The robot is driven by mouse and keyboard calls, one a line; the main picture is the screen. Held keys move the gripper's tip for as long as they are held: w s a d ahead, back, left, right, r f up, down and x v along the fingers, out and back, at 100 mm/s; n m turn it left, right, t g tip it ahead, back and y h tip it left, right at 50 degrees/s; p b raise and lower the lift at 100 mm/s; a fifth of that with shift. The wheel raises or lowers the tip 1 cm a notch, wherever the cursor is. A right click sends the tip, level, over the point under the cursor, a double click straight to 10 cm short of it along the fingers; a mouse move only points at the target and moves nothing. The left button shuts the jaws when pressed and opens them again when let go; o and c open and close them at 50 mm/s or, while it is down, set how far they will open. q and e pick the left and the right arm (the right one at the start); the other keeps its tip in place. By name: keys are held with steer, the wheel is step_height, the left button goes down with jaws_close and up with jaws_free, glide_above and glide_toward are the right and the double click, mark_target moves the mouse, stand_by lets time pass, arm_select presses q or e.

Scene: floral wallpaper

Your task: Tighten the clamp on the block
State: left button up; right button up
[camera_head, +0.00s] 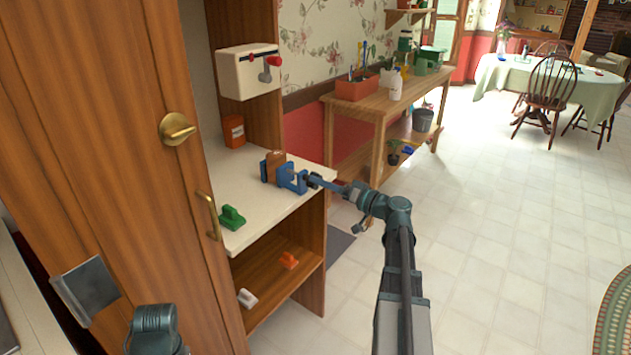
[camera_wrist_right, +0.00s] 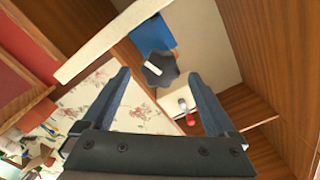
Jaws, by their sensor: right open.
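A blue clamp (camera_head: 289,177) stands on the white counter (camera_head: 262,206) near its right edge, around a brown block (camera_head: 273,162). My right gripper (camera_head: 318,182) reaches in from the right, at the clamp's near right end. In the right wrist view, the gripper (camera_wrist_right: 159,76) is open, its two fingers apart on either side of a dark lobed knob (camera_wrist_right: 160,71). The blue clamp body (camera_wrist_right: 152,35) shows behind the knob. Whether a finger touches the knob cannot be told.
A white wall box (camera_head: 248,72) with a red-knobbed lever hangs above. A shelf below holds small objects. A wooden cabinet door (camera_head: 110,150) fills the left. The tiled floor at right is clear.

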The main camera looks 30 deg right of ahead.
steer(key=shift+x, duration=1.8)
steer(key=c, duration=1.4)
steer(key=shift+o, duration=0.2)
steer(key=m, duration=0.5)
steer(key=shift+m, duration=0.4)
steer(key=m, duration=0.4)
steer(key=shift+f+m, duration=0.1)
steer(key=shift+m, duration=0.3)
steer(key=shift+m, duration=0.3)
